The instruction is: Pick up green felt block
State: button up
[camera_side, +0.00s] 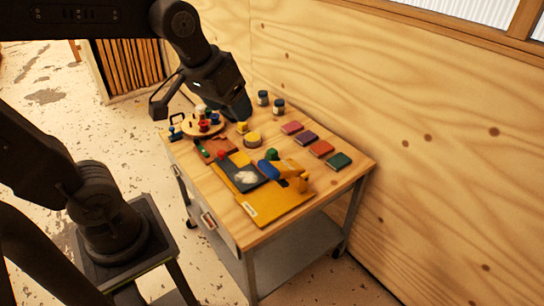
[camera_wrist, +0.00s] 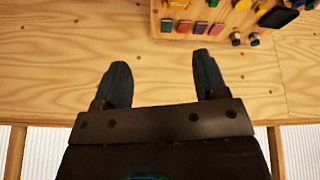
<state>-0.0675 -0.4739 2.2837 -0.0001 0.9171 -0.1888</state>
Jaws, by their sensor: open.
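The green felt block (camera_side: 338,161) lies flat near the right corner of the wooden table top, at the end of a row of coloured blocks. In the wrist view the green block (camera_wrist: 167,25) is the leftmost of the row, near the top edge. My gripper (camera_wrist: 160,63) is open and empty, with its two dark fingers spread apart against bare plywood wall. It is well apart from the block. In the side view my arm hangs over the far left part of the table, and the fingers are hard to make out there.
Orange (camera_side: 321,149), purple (camera_side: 306,138) and pink (camera_side: 291,127) blocks sit beside the green one. Two small jars (camera_side: 278,107) stand behind. A yellow board (camera_side: 262,208) with a yellow and blue tool lies in front. A plywood wall (camera_side: 430,130) rises behind the table.

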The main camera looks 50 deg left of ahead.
jog(key=w+a+f+n+g, duration=0.1)
jog(key=w+a+n, duration=0.2)
jog(key=w, duration=0.4)
jog(key=w+a+f+n+g, duration=0.1)
jog(key=w+a+f+n, duration=0.15)
jog(key=w, duration=0.35)
jog(key=n+g, duration=0.3)
jog(key=n, duration=0.7)
send_over(272, 150)
jog(key=f, duration=3)
jog(key=shift+s+d+f, duration=0.1)
jog(key=shift+d+f, duration=0.2)
jog(key=shift+f, duration=0.1)
jog(key=shift+a+f, duration=0.15)
jog(key=shift+f, duration=1.35)
jog(key=shift+a+f, duration=0.1)
jog(key=shift+f, duration=1.35)
jog(key=c, duration=1)
